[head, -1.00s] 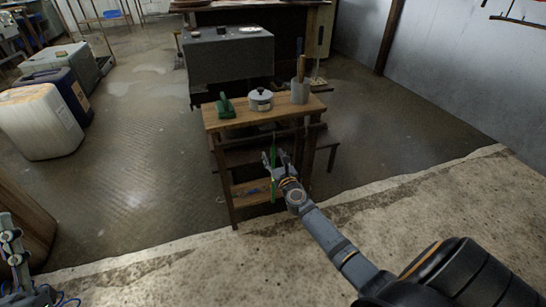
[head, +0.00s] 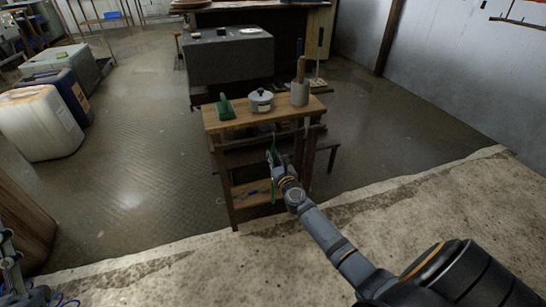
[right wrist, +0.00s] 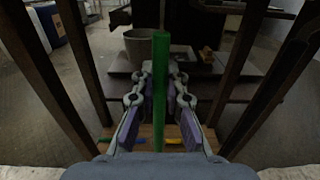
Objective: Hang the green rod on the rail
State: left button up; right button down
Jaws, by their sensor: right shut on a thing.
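The green rod (right wrist: 162,95) stands upright between the fingers of my right gripper (right wrist: 160,90) in the right wrist view. The gripper is shut on it. In the head view the rod (head: 273,188) shows as a thin green line, partly hidden by my right gripper (head: 275,163), in front of the wooden rack. The dark rail (head: 232,148) seems to run across the front of the rack, below its top board; the rod's relation to it cannot be told. Part of what looks like my left gripper (head: 9,252) shows at the left edge; its fingertips are unclear.
On the rack's top (head: 235,120) stand a green object (head: 225,108), a lidded pot (head: 260,101) and a grey holder with a tool (head: 299,93). Slim rack posts (head: 309,165) stand close to my right gripper. A lower shelf (head: 250,195) holds small items. Open floor lies left.

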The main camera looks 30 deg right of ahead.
aim_at(274, 152)
dwell(0.4)
jog(key=shift+r+p, duration=0.65)
jog(key=shift+p, duration=0.1)
jog(key=shift+s+r, duration=0.1)
jog(key=shift+r, duration=0.1)
jog(key=shift+s+a+r+p, duration=0.15)
jog(key=shift+s+r+p, duration=0.35)
jog(key=shift+r+p, duration=0.25)
jog(key=shift+f, duration=0.2)
